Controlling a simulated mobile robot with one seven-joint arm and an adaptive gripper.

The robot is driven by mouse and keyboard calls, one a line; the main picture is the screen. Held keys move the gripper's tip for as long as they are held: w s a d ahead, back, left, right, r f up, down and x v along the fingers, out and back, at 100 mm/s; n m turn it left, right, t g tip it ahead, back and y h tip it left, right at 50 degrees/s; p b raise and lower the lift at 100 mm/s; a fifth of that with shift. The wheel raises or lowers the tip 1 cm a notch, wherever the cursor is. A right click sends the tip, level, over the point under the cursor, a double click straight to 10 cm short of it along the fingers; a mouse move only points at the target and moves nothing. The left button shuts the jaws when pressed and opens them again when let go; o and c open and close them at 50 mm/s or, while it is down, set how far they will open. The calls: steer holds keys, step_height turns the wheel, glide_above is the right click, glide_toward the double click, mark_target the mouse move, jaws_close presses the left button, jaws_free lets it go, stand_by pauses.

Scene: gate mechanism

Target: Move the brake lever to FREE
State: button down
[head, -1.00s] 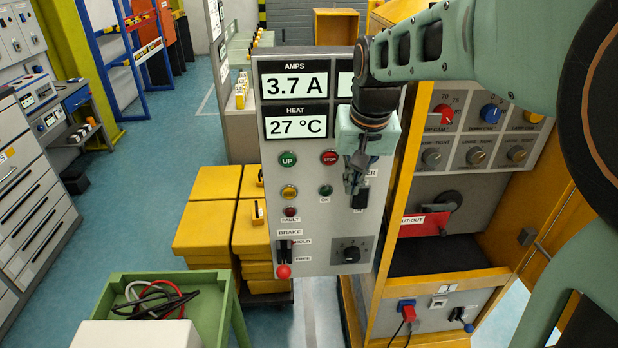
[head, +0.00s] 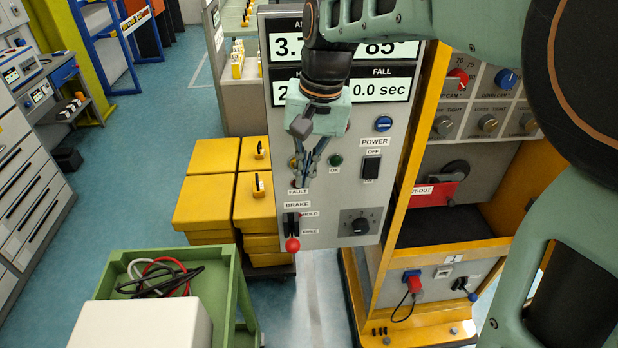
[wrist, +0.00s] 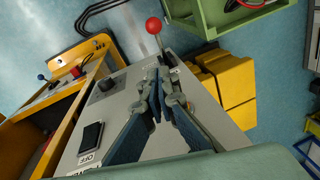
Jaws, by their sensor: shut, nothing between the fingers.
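The brake lever has a red ball knob (head: 292,245) and sits in a dark slot at the lower left of the grey control panel (head: 335,206). HOLD is printed by the slot's upper part and FREE by its lower part. The ball shows beside and just below the FREE label; I cannot tell the lever's exact setting. My gripper (head: 307,172) is shut and empty, in front of the panel near the FAULT label, above the lever and apart from it. In the wrist view the red ball (wrist: 153,25) stands beyond my fingertips (wrist: 160,75).
A rotary knob (head: 359,226) is right of the lever, and a black power switch (head: 371,167) is above that. A green cart (head: 232,290) with cables and a white box (head: 140,322) stands at the lower left. Yellow boxes (head: 204,205) are behind the panel's left side.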

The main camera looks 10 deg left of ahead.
step_height(320, 180, down, 12)
steer(key=s+a, duration=0.1)
steer(key=s, duration=0.1)
steer(key=shift+s+a+f, duration=0.15)
steer(key=shift+a+f, duration=0.05)
steer(key=shift+a, duration=0.1)
steer(key=shift+f+b, duration=0.15)
steer(key=shift+b, duration=0.3)
steer(key=shift+s+f, duration=0.1)
steer(key=shift+s, duration=0.05)
